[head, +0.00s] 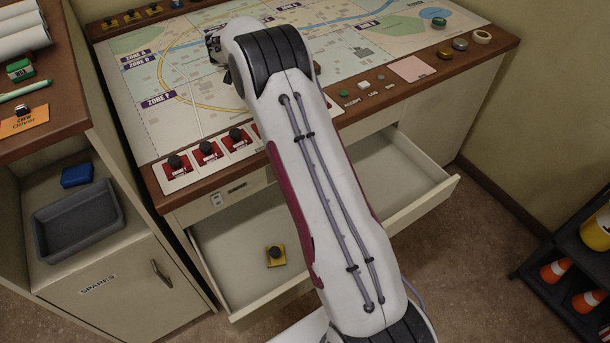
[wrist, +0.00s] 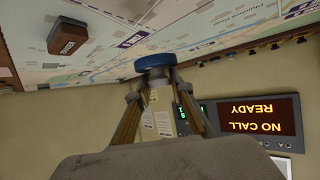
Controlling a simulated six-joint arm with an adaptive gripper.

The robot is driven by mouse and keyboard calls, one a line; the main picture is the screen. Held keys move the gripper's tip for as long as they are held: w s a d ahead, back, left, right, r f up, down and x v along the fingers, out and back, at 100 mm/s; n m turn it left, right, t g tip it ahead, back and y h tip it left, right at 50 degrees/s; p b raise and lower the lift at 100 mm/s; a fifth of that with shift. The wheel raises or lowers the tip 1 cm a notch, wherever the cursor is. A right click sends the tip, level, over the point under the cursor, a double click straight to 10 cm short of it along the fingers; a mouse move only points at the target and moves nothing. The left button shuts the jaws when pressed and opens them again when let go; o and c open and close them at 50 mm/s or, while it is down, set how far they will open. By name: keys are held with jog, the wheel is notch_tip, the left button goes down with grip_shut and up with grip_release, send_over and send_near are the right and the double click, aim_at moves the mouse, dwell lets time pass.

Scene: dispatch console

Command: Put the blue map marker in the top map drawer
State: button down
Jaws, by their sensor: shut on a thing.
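The blue map marker (wrist: 155,64) shows in the wrist view as a round blue disc between the fingertips of my gripper (wrist: 155,76). My gripper is shut on it, over or near the map; whether the marker touches the map I cannot tell. In the head view my arm hides the marker and most of the gripper at the back left of the map. The map drawer (head: 425,208) under the console is pulled open. A yellow marker with a dark knob (head: 275,256) sits inside it on the left. My arm crosses above the drawer and hides its middle.
Red markers (head: 207,151) line the map's (head: 180,109) front left. A green marker (head: 439,22) is at the right. A spares cabinet with a grey tray (head: 80,220) stands left. The drawer's right half looks empty.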

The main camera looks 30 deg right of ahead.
jog(key=shift+r, duration=2.15)
jog(key=shift+s+a+f+m+g+h, duration=0.15)
jog(key=shift+s+f+m+h, duration=0.05)
jog(key=shift+s, duration=0.4)
jog(key=shift+s+a+f+m+g+h, duration=0.15)
jog(key=shift+s+f+m+h, duration=0.05)
jog(key=shift+s, duration=0.35)
jog(key=s+a+m+g+h, duration=0.15)
jog(key=s+m+g, duration=0.35)
jog(key=s, duration=1.6)
jog(key=s+a+m+g+h, duration=0.1)
jog(key=s+m+g+h, duration=0.35)
jog(key=s, duration=1.65)
notch_tip(320, 180, down, 31)
jog(key=m+y, duration=0.1)
jog(key=shift+w+a, duration=0.2)
jog(key=shift+w, duration=0.15)
jog(key=shift+f, duration=0.2)
jog(key=shift+f, duration=2.75)
jog(key=shift+f, duration=2.1)
